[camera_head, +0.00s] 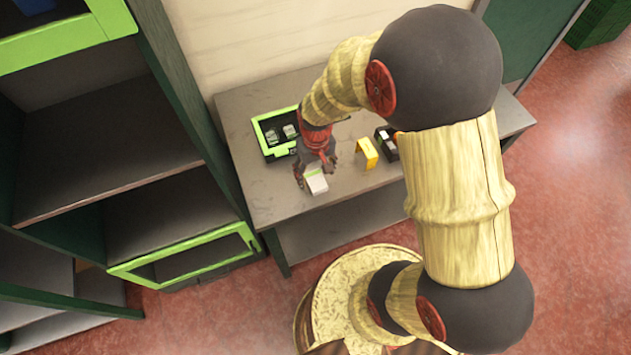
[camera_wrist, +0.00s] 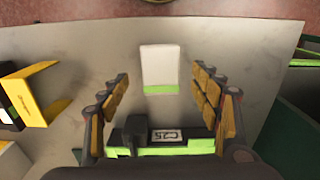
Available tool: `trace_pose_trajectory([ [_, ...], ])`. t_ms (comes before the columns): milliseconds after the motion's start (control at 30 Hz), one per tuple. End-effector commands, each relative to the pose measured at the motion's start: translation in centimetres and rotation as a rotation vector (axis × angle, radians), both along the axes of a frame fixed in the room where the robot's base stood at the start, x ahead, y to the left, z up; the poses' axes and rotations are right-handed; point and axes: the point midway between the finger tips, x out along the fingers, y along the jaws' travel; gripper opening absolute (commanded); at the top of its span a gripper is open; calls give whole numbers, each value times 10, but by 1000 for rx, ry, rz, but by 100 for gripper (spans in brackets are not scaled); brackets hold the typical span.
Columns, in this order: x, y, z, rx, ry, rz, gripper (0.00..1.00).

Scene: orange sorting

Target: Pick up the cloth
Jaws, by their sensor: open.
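The likely cloth is a small white, flat-looking rectangle with a green strip along one edge (camera_wrist: 159,66); it lies on the grey table. In the head view it shows as a pale patch (camera_head: 317,184) near the table's front edge. My gripper (camera_wrist: 161,80) is open and empty in the wrist view, its two fingers spread to the left and right. The white piece lies in line with the gap between them, just beyond the fingertips. In the head view my gripper (camera_head: 314,170) is over the table right by the piece; I cannot tell the exact height.
A black tray with a green rim (camera_head: 259,131) holds small items behind my gripper. A yellow bracket-like object (camera_head: 367,153) and a black box (camera_head: 387,143) stand to the right. Dark shelves (camera_head: 110,165) rise at the left. Bare table (camera_head: 250,185) lies left of the piece.

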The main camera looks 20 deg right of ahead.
Motion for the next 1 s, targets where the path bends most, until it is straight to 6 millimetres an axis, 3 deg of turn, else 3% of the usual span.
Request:
trace_pose_trajectory([
  [167,0,0,-27,0,2,0,64],
  [433,1,0,-29,0,-1,0,63],
  [1000,0,0,-29,0,0,0,31],
])
